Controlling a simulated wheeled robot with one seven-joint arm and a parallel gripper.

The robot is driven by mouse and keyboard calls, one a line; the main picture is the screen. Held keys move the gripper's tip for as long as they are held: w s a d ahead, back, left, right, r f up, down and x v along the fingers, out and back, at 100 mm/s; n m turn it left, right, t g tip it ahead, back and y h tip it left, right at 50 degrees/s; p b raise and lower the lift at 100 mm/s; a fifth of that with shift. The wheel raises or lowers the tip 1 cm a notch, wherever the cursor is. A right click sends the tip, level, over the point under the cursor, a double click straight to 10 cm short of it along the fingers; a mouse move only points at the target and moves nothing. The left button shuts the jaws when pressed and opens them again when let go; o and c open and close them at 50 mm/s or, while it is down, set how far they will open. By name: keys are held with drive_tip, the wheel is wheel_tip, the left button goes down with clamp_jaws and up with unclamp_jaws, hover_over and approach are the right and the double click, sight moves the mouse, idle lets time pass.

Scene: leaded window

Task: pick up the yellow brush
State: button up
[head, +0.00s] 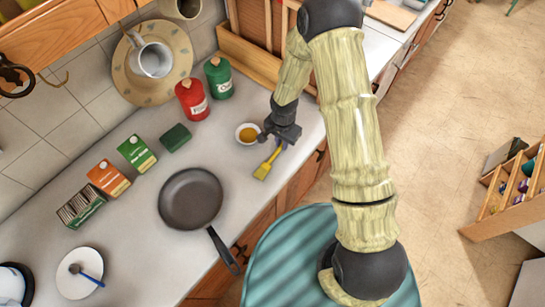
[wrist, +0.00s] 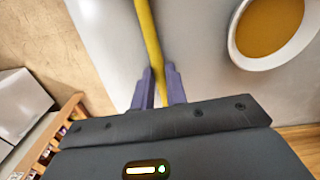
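The yellow brush (head: 265,167) lies near the front edge of the grey counter, its bristle end toward the pan. My gripper (head: 279,143) is low over its handle end. In the wrist view the yellow handle (wrist: 148,32) runs down between the two purple fingers of my gripper (wrist: 160,85). The fingers are close together, one on each side of the handle, and the handle fills the gap. The brush head is outside the wrist view. Whether the brush is clear of the counter cannot be told.
A small white bowl with orange-brown contents (head: 247,134) stands close beside my gripper and also shows in the wrist view (wrist: 270,28). A dark frying pan (head: 190,198), a green sponge (head: 175,138) and red (head: 192,99) and green (head: 218,78) canisters stand nearby.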

clamp_jaws()
wheel_tip(320, 180, up, 10)
drive_tip(key=b, duration=0.2)
